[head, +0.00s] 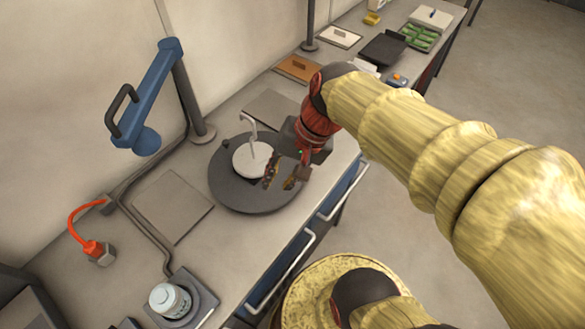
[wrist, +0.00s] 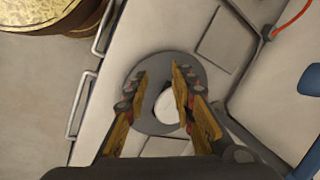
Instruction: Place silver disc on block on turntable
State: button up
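A dark grey round turntable (head: 232,192) stands on the bench. A pale, whitish disc-like piece (head: 250,160) with a thin hooked stem rises from it. I cannot tell whether this is the silver disc, and no separate block shows clearly. My gripper (head: 280,176) is above the right part of the turntable, pointing down. In the wrist view the turntable (wrist: 134,82) lies below my gripper (wrist: 160,80), and the pale piece (wrist: 167,108) shows between the fingers, partly covered by the right one. The fingers are apart with nothing between them.
A blue lamp-like arm (head: 150,95) on a post stands behind left. A pale jar (head: 170,300) sits on a dark square base at front left. A red-corded plug (head: 98,252), flat plates (head: 173,206) and trays (head: 420,36) lie along the bench. Handles line its front edge.

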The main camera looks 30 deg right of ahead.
jog(key=s+d+r+n+t+h, duration=0.1)
jog(key=s+r+n+t+h, duration=0.2)
jog(key=r+n, duration=0.2)
jog(key=shift+d+n, duration=0.25)
jog(key=shift+n, duration=0.95)
jog(key=shift+a+r, duration=0.1)
